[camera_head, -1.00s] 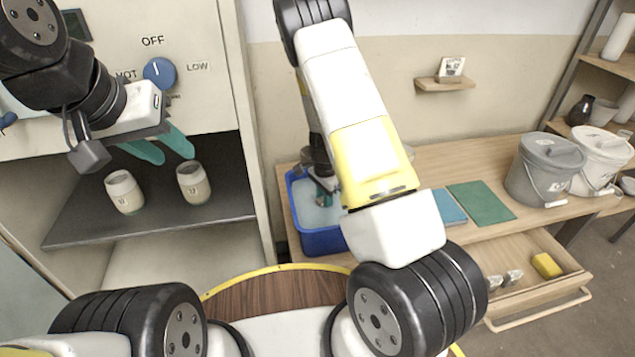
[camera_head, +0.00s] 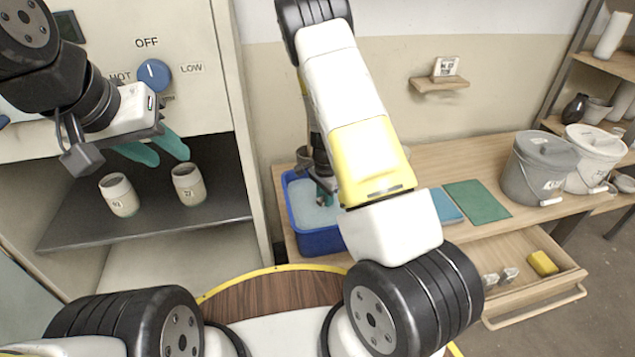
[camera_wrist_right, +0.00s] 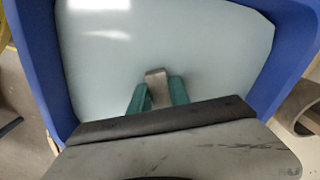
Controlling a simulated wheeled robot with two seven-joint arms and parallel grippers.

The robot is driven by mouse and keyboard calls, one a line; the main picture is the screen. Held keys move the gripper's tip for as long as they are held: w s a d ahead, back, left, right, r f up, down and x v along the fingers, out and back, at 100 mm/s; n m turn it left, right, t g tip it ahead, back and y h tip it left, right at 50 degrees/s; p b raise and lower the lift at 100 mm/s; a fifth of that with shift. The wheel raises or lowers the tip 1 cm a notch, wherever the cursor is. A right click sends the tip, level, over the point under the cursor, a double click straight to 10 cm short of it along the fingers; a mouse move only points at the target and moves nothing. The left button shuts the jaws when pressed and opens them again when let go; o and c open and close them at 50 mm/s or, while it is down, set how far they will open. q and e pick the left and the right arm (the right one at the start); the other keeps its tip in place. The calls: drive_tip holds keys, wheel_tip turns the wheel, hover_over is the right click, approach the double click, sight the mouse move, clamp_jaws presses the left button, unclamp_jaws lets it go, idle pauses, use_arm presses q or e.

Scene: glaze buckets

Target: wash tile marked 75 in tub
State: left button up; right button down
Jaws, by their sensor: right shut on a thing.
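The blue tub (camera_head: 318,241) stands on the wooden bench and holds pale, cloudy water (camera_head: 308,208). My right gripper (camera_head: 324,196) reaches down into the tub, partly hidden by my arm. In the right wrist view, its teal fingers (camera_wrist_right: 157,95) are shut on a small grey-brown tile (camera_wrist_right: 156,86) over or in the water. I cannot read a mark on the tile, and cannot tell how deep it is. My left gripper (camera_head: 170,158) has its teal fingers apart and empty, in front of the kiln-like cabinet's opening, above two cups.
Two pale marked cups (camera_head: 119,196) (camera_head: 188,186) stand on the dark cabinet shelf. Blue and green boards (camera_head: 478,201) lie right of the tub. Grey and white buckets (camera_head: 538,170) stand farther right. An open drawer (camera_head: 520,300) holds a yellow sponge (camera_head: 542,263) and small grey blocks.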

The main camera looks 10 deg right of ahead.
drive_tip(key=shift+a, duration=0.65)
drive_tip(key=shift+d, duration=0.1)
drive_tip(key=shift+d, duration=1.1)
drive_tip(key=shift+a, duration=0.1)
drive_tip(key=shift+a, duration=1.1)
drive_tip(key=shift+d, duration=1.2)
drive_tip(key=shift+a, duration=0.1)
